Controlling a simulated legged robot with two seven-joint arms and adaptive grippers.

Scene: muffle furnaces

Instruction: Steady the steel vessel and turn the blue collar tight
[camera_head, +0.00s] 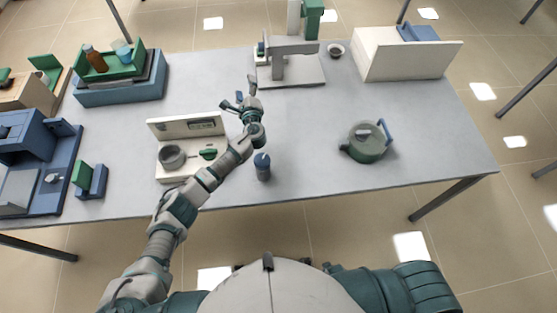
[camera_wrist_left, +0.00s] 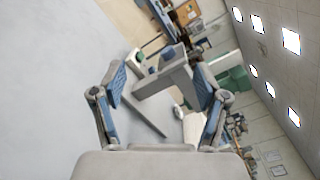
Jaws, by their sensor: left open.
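A small upright dark blue-grey cylinder with a blue top (camera_head: 263,168) stands on the table just right of my left forearm; it looks like the steel vessel with its blue collar, but it is too small to be sure. My left gripper (camera_head: 240,92) is beyond it, over the middle of the table, open and apart from it. In the left wrist view my left gripper (camera_wrist_left: 160,85) has its blue-padded fingers spread with nothing held between them. The cylinder is not seen there. My right gripper is out of view.
A white unit with a grey pot (camera_head: 172,158) stands left of my forearm. A grey stand (camera_head: 291,72) is beyond the gripper. A green kettle (camera_head: 367,146) is at right, a white box (camera_head: 390,62) behind it. Blue trays (camera_head: 120,93) are at left. The table centre-right (camera_head: 320,110) is clear.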

